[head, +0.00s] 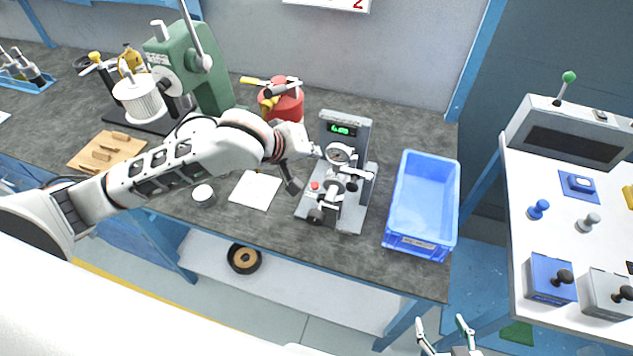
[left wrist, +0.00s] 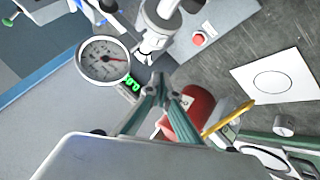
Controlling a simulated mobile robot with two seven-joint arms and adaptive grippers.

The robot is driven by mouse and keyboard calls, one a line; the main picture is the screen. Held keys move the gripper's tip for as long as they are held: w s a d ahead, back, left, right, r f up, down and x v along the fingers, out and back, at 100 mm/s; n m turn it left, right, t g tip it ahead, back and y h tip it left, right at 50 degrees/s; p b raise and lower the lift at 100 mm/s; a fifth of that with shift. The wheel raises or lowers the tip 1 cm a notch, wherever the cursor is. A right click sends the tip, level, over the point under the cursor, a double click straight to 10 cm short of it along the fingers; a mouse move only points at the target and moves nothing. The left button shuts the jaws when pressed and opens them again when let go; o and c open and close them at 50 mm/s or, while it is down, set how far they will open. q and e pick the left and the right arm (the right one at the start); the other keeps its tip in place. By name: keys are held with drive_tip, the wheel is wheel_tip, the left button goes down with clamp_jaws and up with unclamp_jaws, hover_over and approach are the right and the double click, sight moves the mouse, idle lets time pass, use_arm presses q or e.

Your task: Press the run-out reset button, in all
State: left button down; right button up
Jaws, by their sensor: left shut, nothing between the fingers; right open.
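A grey test stand (head: 357,215) on the bench carries a lit green display (head: 342,129), a round dial gauge (head: 340,153) and a red button (head: 315,186) at the left of its base. No label is readable on the button. The left wrist view shows the button (left wrist: 198,40) and the gauge (left wrist: 103,60). My left gripper (head: 317,151) is shut and empty, left of the gauge and behind the button; its fingertips (left wrist: 160,78) appear apart from the button, partly covering the display. My right gripper (head: 440,320) is open and empty beyond the bench's front edge.
A blue bin (head: 390,225) stands right of the stand. A red container (head: 290,107) with tools is behind my left wrist. White paper (head: 255,190) and a small round can (head: 203,195) lie to the left. A green press (head: 205,80) stands farther left.

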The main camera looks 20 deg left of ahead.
use_arm(q)
hover_over(313, 186)
drive_tip(key=shift+f, duration=3.5)
drive_tip(key=shift+f+b, duration=0.3)
drive_tip(key=shift+f, duration=0.6)
use_arm(e)
drive_tip(key=shift+w+a+r, duration=0.2)
drive_tip(key=shift+w, duration=0.25)
drive_tip(key=shift+s+f, duration=0.1)
drive_tip(key=shift+f, duration=0.1)
drive_tip(key=shift+r, duration=0.2)
use_arm(q)
drive_tip(key=shift+f+p, duration=0.35)
use_arm(e)
drive_tip(key=shift+r, duration=0.35)
